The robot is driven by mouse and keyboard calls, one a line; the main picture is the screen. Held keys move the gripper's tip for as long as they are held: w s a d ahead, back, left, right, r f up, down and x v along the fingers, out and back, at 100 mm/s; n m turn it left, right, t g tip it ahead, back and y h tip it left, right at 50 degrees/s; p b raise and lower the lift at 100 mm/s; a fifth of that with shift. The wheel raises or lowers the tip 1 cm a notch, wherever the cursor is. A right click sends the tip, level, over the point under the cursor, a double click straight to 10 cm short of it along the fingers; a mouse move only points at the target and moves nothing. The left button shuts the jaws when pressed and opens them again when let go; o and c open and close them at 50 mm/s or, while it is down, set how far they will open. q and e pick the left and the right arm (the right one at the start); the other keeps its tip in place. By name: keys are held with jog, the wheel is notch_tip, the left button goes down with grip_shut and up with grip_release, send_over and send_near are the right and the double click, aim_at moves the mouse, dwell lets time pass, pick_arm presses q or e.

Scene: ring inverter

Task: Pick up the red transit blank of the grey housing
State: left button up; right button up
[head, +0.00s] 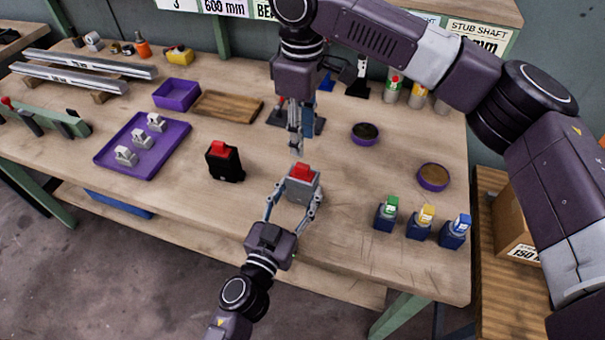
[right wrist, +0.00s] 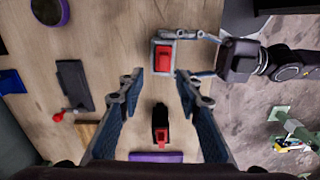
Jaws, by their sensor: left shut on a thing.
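The grey housing (head: 304,189) stands on the wooden bench with the red transit blank (head: 300,171) in its top. My left gripper (head: 293,203) is shut on the housing, one finger on each side. In the right wrist view, the red blank (right wrist: 164,66) sits inside the grey housing's rim (right wrist: 154,87), and my left gripper (right wrist: 187,54) reaches it from the right. My right gripper (head: 298,148) points down above and just behind the housing. The right wrist view shows its fingers (right wrist: 158,87) wide apart with nothing between them.
A black block with a red top (head: 225,166) stands left of the housing. A purple tray (head: 107,160) with grey parts lies farther left. Blue holders with coloured tops (head: 421,227) stand at the right front. Purple round dishes (head: 433,187) lie at right.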

aim_at(302, 165)
jog(key=f, duration=0.7)
jog(key=shift+s+f, duration=0.1)
jog(key=shift+s, duration=0.25)
jog(key=shift+c, duration=0.7)
grip_shut()
